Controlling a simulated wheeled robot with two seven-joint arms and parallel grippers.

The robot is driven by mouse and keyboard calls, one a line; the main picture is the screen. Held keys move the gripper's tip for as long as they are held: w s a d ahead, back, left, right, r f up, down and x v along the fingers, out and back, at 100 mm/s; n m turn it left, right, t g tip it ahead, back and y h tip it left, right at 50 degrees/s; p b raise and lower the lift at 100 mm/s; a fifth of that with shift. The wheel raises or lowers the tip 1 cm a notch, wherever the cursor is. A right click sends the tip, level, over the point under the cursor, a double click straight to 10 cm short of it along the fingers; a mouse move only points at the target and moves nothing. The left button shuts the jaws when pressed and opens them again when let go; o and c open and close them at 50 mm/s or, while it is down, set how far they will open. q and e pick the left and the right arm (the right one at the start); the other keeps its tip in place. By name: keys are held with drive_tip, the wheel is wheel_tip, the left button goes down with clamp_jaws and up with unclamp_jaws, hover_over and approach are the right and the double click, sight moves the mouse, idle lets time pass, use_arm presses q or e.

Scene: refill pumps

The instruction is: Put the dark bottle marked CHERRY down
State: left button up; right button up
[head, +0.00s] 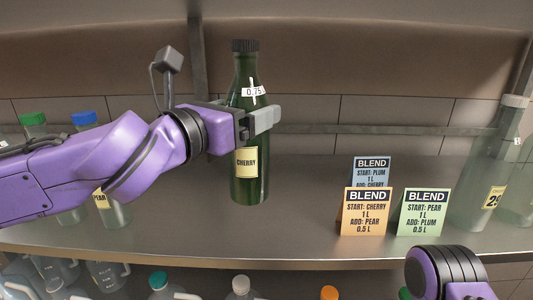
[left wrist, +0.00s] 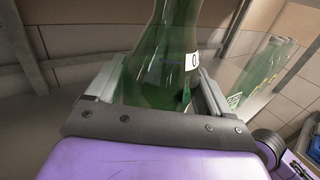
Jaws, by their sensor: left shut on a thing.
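The dark green bottle (head: 249,185) has a black cap, a white 0.75 tag near its neck and a cream CHERRY label. It is upright over the metal shelf (head: 290,180). My left gripper (head: 262,118) is shut on its upper body. In the left wrist view the bottle (left wrist: 158,75) stands between the two fingers of my left gripper (left wrist: 155,90). I cannot tell whether its base touches the shelf. Part of my right arm shows at the bottom right of the head view; its fingertips are out of the frame.
Three BLEND cards stand to the right: blue (head: 373,170), orange (head: 366,212) and green (head: 422,212). A clear bottle (head: 490,170) stands at the far right. Bottles with green and blue caps are partly behind my left arm. Several jugs (head: 108,273) sit below. Shelf between bottle and cards is clear.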

sight(244, 174)
use_arm(q)
drive_tip(key=w+d+f, duration=0.3)
drive_tip(key=d+f, duration=0.1)
drive_tip(key=f, duration=0.5)
drive_tip(key=shift+w+d+f, duration=0.15)
drive_tip(key=shift+w+f, duration=0.2)
drive_tip(key=o, duration=1.7)
drive_tip(key=shift+s+r, duration=0.1)
drive_tip(key=shift+s, duration=0.05)
use_arm(e)
drive_tip(key=shift+w+r, duration=0.25)
drive_tip(key=shift+w, duration=0.1)
use_arm(q)
drive_tip(key=shift+b+v, duration=0.5)
drive_tip(key=shift+v, duration=0.7)
drive_tip(key=b+v, duration=0.2)
drive_tip(key=v, duration=0.7)
drive_tip(key=shift+s, duration=0.15)
use_arm(e)
wheel_tip(244, 174, down, 3)
drive_tip(key=shift+f, duration=0.15)
